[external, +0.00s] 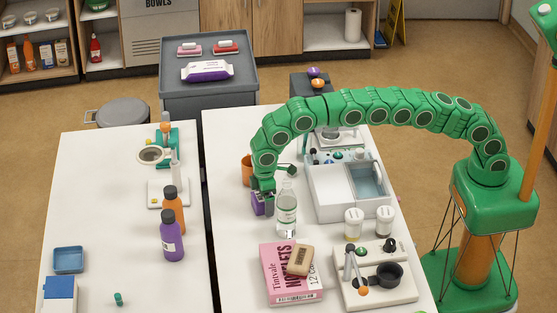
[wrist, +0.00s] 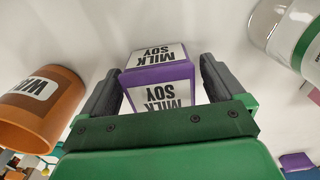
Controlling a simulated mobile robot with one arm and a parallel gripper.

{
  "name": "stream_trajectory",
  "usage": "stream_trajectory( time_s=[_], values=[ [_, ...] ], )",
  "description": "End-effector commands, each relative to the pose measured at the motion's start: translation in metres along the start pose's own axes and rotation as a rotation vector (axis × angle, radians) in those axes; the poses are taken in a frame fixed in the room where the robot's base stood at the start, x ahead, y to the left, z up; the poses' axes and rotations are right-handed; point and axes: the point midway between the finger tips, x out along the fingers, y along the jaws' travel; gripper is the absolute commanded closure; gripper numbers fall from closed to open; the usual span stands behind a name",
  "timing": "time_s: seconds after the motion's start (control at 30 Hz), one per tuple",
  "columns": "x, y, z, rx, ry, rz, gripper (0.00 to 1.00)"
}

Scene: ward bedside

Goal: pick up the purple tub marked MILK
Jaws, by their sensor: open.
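The purple tub (wrist: 160,76) has white labels reading MILK SOY, which appear upside down in the wrist view. It stands on the white table, and in the external view the tub (external: 260,206) shows only partly below my gripper. My gripper (wrist: 157,78) is open, with one dark finger on each side of the tub. Narrow gaps seem to show between fingers and tub; I cannot tell whether either finger touches. In the external view my gripper (external: 265,190) reaches down over the tub from my green arm.
An orange cup (wrist: 42,105) lies close to the left finger in the wrist view. A clear bottle (external: 287,210) stands just right of the tub. A pink box (external: 291,277) lies in front, and a white basin unit (external: 335,200) stands to the right.

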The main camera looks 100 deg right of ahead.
Motion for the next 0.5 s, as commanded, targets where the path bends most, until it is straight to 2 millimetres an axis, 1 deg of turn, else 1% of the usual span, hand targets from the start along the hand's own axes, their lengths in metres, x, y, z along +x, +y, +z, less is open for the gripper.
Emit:
stream_trajectory(
  time_s=[0.03,0.07,0.4,0.43,0.5],
  values=[
    [0.0,0.0,0.0,0.0,0.0,0.0,0.04],
    [0.0,0.0,0.0,0.0,0.0,0.0,0.09],
    [-0.0002,-0.0001,-0.0001,0.0,0.0,0.0,0.61],
    [-0.0002,-0.0001,-0.0001,0.0,0.0,0.0,0.64],
    [-0.0002,-0.0001,-0.0001,0.0,0.0,0.0,0.64]
  ],
)
